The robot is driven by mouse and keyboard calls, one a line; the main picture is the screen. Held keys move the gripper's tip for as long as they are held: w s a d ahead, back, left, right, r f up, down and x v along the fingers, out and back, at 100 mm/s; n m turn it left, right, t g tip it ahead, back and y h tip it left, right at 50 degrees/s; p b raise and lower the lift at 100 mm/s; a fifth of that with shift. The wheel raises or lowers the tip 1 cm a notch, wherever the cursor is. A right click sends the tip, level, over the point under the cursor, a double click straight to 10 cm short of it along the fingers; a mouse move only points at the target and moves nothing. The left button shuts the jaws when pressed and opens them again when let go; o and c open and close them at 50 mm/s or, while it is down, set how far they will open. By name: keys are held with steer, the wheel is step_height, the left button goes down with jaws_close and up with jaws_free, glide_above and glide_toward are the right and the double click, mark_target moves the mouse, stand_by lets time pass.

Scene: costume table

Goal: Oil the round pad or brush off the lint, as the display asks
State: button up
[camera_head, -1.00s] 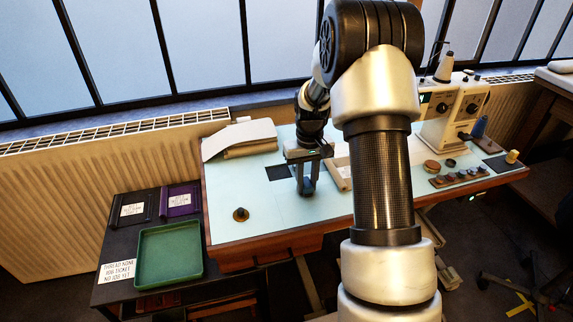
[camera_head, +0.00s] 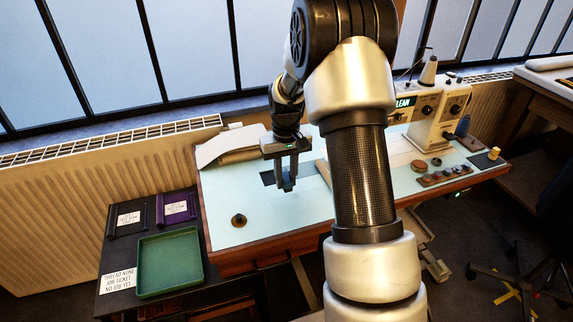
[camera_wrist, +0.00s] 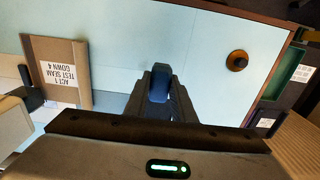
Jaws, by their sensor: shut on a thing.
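My gripper (camera_head: 287,183) is above the pale blue table top, left of the machine. It is shut on a dark blue block-like thing (camera_wrist: 160,82), mostly hidden between the fingers, so I cannot tell what tool it is. A dark round piece with an amber-brown rim (camera_head: 239,220) sits near the table's front left; it also shows at upper right in the wrist view (camera_wrist: 237,60). A tan round piece (camera_head: 419,165) lies before the machine. I cannot tell which is the round pad.
A folded cloth (camera_head: 230,145) is at back left. A green tray (camera_head: 170,262) stands on the lower side table. A blue object (camera_head: 463,126) and a row of small pieces (camera_head: 445,175) are at right. The table's front left is mostly clear.

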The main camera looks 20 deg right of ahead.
mark_target(286, 177)
steer(key=shift+r+p, duration=0.85)
steer(key=shift+r, duration=0.7)
